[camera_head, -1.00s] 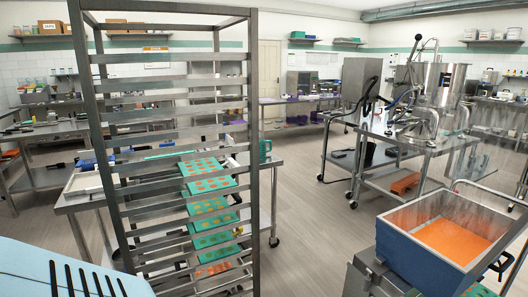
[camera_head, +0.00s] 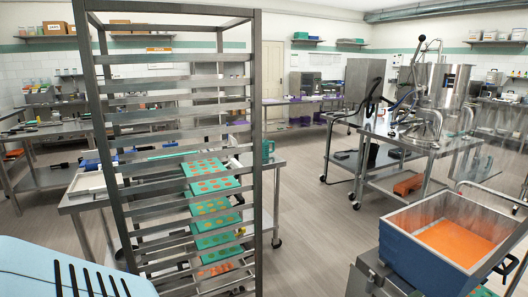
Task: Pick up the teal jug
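The teal jug (camera_head: 267,149) stands on the steel table behind the tall rack, near the table's right end. It shows just to the right of the rack's right-hand post and is small at this distance. Neither of my grippers is in view, and nothing visible touches the jug.
A tall steel rack (camera_head: 256,110) with teal trays of orange gummies (camera_head: 214,207) stands close in front, between me and the jug's table (camera_head: 280,163). A blue-sided hopper with orange contents (camera_head: 415,240) is at the right front. Open floor (camera_head: 315,215) lies between rack and hopper.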

